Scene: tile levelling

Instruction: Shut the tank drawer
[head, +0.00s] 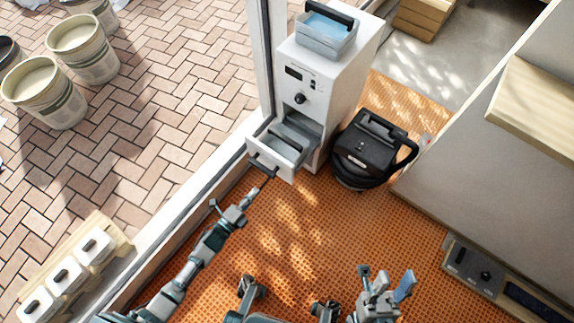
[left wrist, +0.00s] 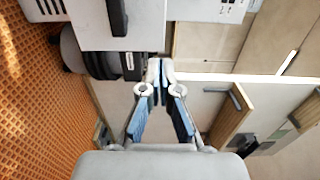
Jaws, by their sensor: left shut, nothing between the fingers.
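The tank drawer (head: 278,152) is pulled out from the lower front of a tall white machine (head: 325,75). Its front panel carries a dark bar handle (head: 263,167). My left gripper (head: 254,191) is shut and empty, just in front of and below the drawer front in the head view. In the left wrist view, the white drawer front (left wrist: 85,22) and its black handle (left wrist: 117,16) lie beyond the closed fingertips (left wrist: 157,68); contact cannot be told. My right gripper (head: 385,279) is open and empty, low in the head view, away from the machine.
A blue-grey tank (head: 326,42) sits on top of the machine. A black vacuum-like unit (head: 370,150) stands right beside it. A door frame post (head: 266,60) is close on the left. The orange mat (head: 300,235) in front is clear. Buckets (head: 45,90) stand outside.

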